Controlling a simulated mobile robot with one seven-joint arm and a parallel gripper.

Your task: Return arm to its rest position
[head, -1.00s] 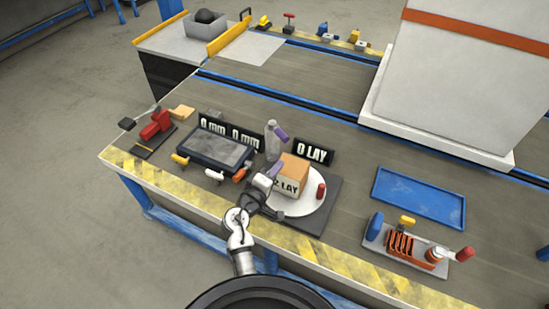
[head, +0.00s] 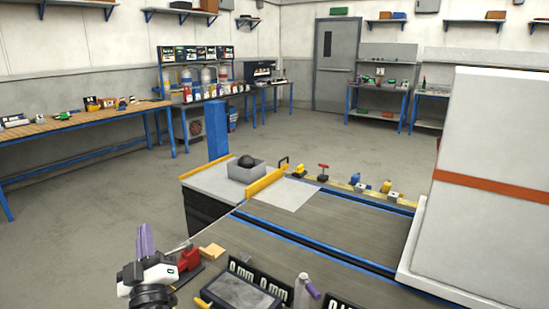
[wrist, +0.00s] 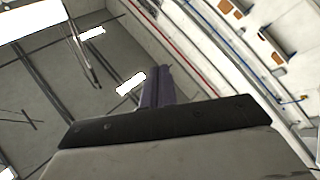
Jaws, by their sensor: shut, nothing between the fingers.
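My gripper (head: 145,240) is at the lower left of the head view, raised with its purple fingers pointing up. The fingers are together with nothing between them. In the wrist view the purple fingers (wrist: 157,86) stand side by side past a dark plate, with ceiling lamps and a wall behind them. My gripper is clear of the workbench (head: 285,235) and touches nothing that I can see.
Close to my gripper on the bench's left end are a red tool (head: 189,259) and a tan block (head: 212,251). A large white cabinet (head: 485,180) stands at right.

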